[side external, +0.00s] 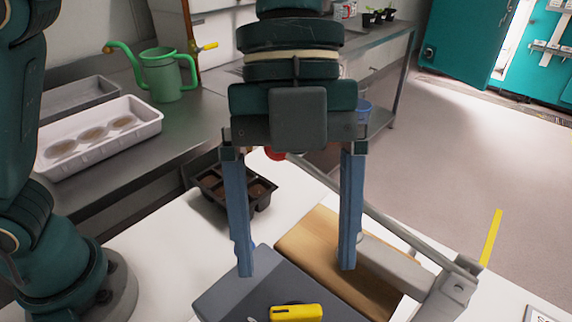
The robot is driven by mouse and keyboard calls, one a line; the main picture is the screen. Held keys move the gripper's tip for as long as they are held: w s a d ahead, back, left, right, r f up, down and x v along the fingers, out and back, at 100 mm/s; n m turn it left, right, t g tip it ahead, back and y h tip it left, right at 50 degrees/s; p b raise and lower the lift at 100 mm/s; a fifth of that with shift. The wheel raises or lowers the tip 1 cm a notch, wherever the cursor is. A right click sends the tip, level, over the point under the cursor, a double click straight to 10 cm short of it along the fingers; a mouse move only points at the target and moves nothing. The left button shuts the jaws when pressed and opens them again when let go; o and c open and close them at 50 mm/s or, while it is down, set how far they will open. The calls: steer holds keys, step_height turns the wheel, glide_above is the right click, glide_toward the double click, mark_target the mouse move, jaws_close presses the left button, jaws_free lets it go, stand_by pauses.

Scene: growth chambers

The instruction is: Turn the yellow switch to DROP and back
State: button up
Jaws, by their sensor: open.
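The yellow switch (296,312) is a bar-shaped knob on top of a dark grey box (247,289) at the bottom middle of the side external view. It lies roughly level across the picture, near the lower edge. Any DROP label is not readable here. My gripper (296,262) is open and empty, pointing down, with its two blue fingers wide apart. In the picture the fingertips stand above the switch, one to each side. The height between the fingertips and the switch is hard to judge from this one view.
A wooden board (337,262) and a grey bar mechanism (440,285) are right of the box. A black seedling tray (240,187) sits behind on the white table. A green watering can (162,72) and a white tray (98,138) stand on the metal bench at left.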

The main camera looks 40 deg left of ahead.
mark_target(296, 310)
steer(key=shift+s+d+f, duration=0.15)
steer(key=shift+s+f, duration=0.1)
steer(key=shift+f, duration=0.05)
steer(key=shift+x, duration=2.35)
steer(key=shift+c, duration=0.3)
steer(key=c, duration=1.3)
